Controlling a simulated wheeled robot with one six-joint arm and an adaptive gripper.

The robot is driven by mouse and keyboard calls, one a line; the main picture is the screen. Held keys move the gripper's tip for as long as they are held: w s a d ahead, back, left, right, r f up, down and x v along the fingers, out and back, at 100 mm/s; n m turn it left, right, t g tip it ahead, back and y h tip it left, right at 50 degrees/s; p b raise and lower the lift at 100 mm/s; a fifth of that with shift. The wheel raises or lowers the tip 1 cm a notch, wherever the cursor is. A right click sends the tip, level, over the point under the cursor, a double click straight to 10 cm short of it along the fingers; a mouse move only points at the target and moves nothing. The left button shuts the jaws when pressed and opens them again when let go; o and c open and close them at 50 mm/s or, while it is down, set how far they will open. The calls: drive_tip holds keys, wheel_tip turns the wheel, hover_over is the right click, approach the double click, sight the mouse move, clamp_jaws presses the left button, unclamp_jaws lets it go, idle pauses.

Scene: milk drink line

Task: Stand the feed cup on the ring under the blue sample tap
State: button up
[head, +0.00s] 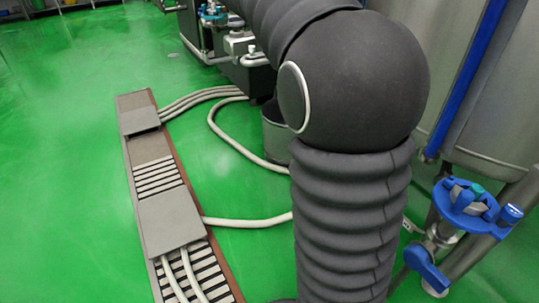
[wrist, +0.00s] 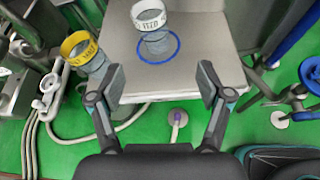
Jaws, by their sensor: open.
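In the wrist view, a clear cup with a white lettered band (wrist: 150,18) stands upright, its base inside the blue ring (wrist: 176,54) on a grey tabletop (wrist: 205,50). A second cup with a yellow lettered band (wrist: 79,47) is to the left, at the table's left edge; what holds it up is unclear. The lettering is too small to read surely, so I cannot tell which is the feed cup. My gripper (wrist: 161,80) is open and empty, its fingers apart at the table's near edge, short of the ring. No tap shows over the ring; neither cup shows in the head view.
In the head view, a blue-handled valve (head: 468,203) is at the right by steel tanks (head: 500,110). A long floor drain (head: 172,220) with pale hoses (head: 245,222) across it lies at left. Pipe fittings (wrist: 48,88) crowd the wrist view's left. Green floor is clear at far left.

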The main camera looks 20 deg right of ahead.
drive_tip(key=s+a+f+m+t+y, duration=0.3)
drive_tip(key=s+a+f+m+y, duration=1)
drive_tip(key=s+a+f+m, duration=0.5)
drive_tip(key=s+a+f, duration=0.5)
drive_tip(key=s+f, duration=0.1)
drive_tip(key=s, duration=0.3)
drive_tip(key=shift+f+t, duration=0.4)
